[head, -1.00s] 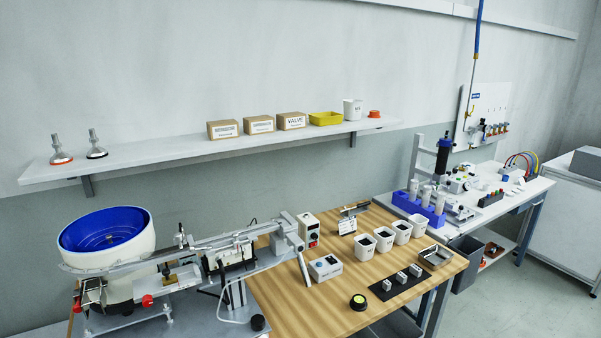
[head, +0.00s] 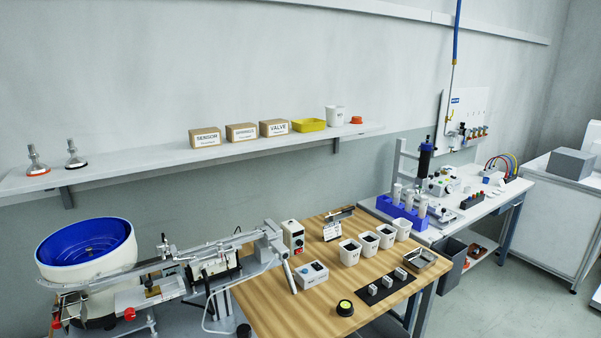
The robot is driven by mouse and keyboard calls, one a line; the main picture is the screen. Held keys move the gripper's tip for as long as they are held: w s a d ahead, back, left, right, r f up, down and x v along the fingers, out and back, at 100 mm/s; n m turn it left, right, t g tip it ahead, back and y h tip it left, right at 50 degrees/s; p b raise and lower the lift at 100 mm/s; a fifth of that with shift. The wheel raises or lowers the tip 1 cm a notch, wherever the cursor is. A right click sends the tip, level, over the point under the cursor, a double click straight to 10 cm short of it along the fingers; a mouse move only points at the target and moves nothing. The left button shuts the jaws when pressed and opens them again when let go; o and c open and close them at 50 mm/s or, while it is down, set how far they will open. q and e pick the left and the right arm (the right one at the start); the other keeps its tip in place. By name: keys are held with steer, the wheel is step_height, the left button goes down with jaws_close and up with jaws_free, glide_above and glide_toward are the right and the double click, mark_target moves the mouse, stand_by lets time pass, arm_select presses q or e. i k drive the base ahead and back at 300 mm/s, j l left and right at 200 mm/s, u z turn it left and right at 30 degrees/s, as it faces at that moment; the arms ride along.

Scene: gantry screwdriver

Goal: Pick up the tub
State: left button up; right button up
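A white round tub (head: 335,116) stands upright on the wall shelf, between the yellow bin and a small orange item. Several white square tubs with dark contents stand in a slanting row on the wooden table; the nearest one (head: 349,252) is at the left end and the farthest (head: 402,228) at the right. I cannot tell from the view which tub the task means. Neither of my grippers is in view.
The shelf (head: 230,152) also holds cardboard boxes (head: 241,132) and a yellow bin (head: 308,125). A bowl feeder (head: 88,250) with a rail stands left of the table. A black mat (head: 377,293) with metal blocks and a metal tray (head: 422,261) lie near the tubs.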

mark_target(386, 238)
steer(key=u, duration=1.25)
steer(key=z, duration=1.85)
steer(key=i+l+u, duration=0.2)
steer(key=i+l, duration=0.05)
steer(key=i, duration=0.1)
